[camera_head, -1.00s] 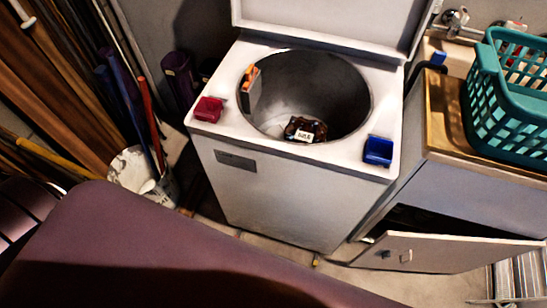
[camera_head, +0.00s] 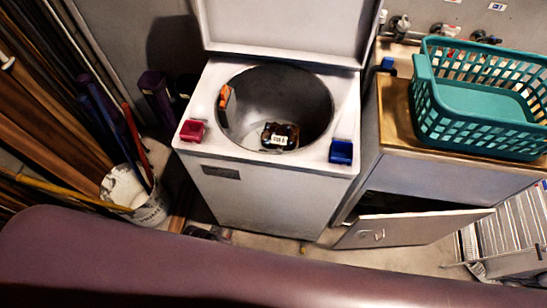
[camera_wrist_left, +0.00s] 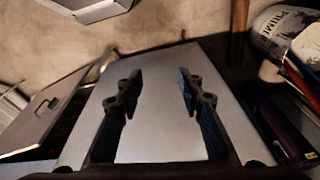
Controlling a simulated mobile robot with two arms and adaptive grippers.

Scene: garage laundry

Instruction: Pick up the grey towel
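I cannot make out a grey towel in either view. The open-topped white washer (camera_head: 265,195) stands in the middle of the head view with its lid up. Inside its drum (camera_head: 285,95) lie a dark brown item with a white label (camera_head: 280,137) and an orange and grey item (camera_head: 223,97) against the left wall. My left gripper (camera_wrist_left: 158,92) is open and empty in the left wrist view, in front of a pale flat panel. Neither gripper shows in the head view.
A red container (camera_head: 192,131) and a blue one (camera_head: 341,151) sit on the washer's rim. A teal basket (camera_head: 425,105) stands on the counter at right. A cabinet door (camera_head: 410,229) below hangs open. A white bucket (camera_head: 150,208) with long poles stands left; a drying rack (camera_head: 505,235) lies right.

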